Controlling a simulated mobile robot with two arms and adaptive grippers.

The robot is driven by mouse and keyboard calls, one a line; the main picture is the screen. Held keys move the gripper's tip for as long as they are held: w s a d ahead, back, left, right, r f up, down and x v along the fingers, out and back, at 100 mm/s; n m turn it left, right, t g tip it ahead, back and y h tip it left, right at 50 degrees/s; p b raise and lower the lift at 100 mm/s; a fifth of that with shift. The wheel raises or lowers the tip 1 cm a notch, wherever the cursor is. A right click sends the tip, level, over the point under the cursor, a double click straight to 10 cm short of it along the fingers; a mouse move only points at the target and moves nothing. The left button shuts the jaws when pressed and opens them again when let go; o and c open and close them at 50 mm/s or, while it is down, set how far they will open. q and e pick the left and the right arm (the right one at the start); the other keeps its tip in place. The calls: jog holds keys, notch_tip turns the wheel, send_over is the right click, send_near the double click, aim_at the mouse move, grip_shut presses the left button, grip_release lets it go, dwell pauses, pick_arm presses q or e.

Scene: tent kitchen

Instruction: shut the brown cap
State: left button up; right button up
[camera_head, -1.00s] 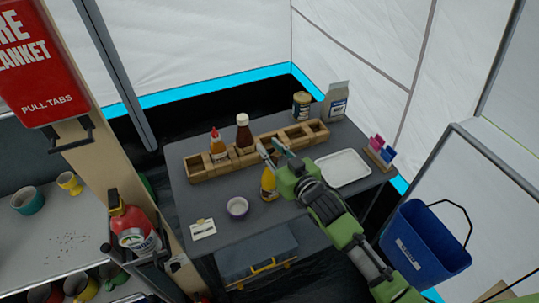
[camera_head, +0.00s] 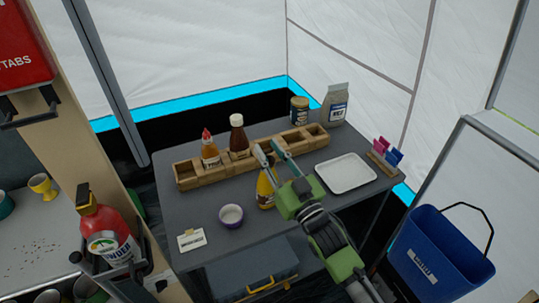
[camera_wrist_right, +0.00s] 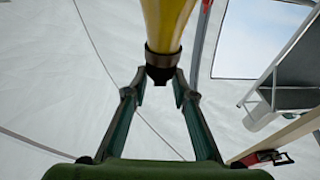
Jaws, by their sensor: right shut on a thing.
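A yellow bottle (camera_head: 265,190) stands on the grey table, in front of the wooden rack. Part of it is hidden by my right gripper (camera_head: 268,150). In the right wrist view the bottle's yellow body (camera_wrist_right: 167,20) runs down from the top edge to its brown cap (camera_wrist_right: 163,66). The two fingers of my right gripper (camera_wrist_right: 160,84) lie on either side of the cap, with the jaws shut on it. Whether the cap's lid is closed cannot be told. My left gripper is not in view.
The wooden rack (camera_head: 187,176) behind holds a red-capped bottle (camera_head: 209,150) and a dark sauce bottle (camera_head: 238,138). A purple bowl (camera_head: 231,216) and a small card (camera_head: 191,240) lie left of the yellow bottle. A white tray (camera_head: 346,173) lies to the right.

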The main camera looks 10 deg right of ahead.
jog(key=o, duration=1.1)
jog(key=v, duration=1.2)
jog(key=shift+d, duration=0.1)
jog(key=shift+o, duration=0.3)
